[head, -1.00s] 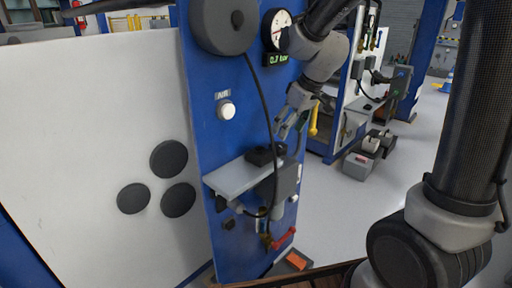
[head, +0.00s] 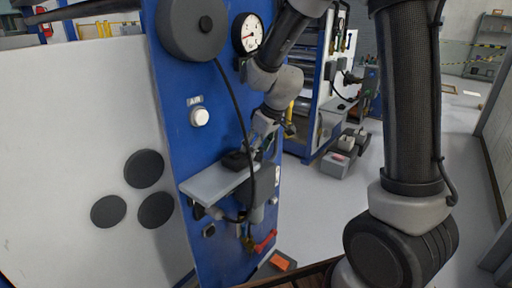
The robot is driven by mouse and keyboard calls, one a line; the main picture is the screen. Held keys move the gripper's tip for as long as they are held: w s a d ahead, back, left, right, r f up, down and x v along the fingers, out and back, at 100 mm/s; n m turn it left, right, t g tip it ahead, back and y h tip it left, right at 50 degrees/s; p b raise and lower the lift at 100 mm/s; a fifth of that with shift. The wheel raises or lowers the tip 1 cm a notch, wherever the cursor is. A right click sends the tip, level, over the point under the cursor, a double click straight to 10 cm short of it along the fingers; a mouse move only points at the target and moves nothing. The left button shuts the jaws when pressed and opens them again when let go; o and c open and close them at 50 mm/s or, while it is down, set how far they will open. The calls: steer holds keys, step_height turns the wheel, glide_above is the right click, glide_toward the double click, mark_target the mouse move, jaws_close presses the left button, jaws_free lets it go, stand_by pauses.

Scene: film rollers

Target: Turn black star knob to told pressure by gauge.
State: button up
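The round white gauge (head: 248,33) is high on the blue panel. Its dial faces me, but the needle is too small to read exactly, and the green readout below it is hidden by my arm. A dark knob-like piece (head: 236,161), which may be the black star knob, sits on top at the right end of the grey shelf; its star shape cannot be made out. My gripper (head: 257,142) points down just above and right of this piece. I cannot tell whether they touch, or whether the fingers are open.
A large black disc (head: 192,28) is at the panel's top, with a black hose running down past the shelf (head: 214,184). A white AIR button (head: 200,117) is left of the hose. A red handle (head: 265,241) is low down. Grey boxes (head: 341,162) stand on the floor at right.

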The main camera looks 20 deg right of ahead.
steer(key=c, duration=0.5)
steer(key=shift+m+t+h, duration=0.3)
steer(key=shift+m+h, duration=0.5)
steer(key=shift+m, duration=1.4)
steer(key=o, duration=0.7)
steer(key=shift+o, duration=0.2)
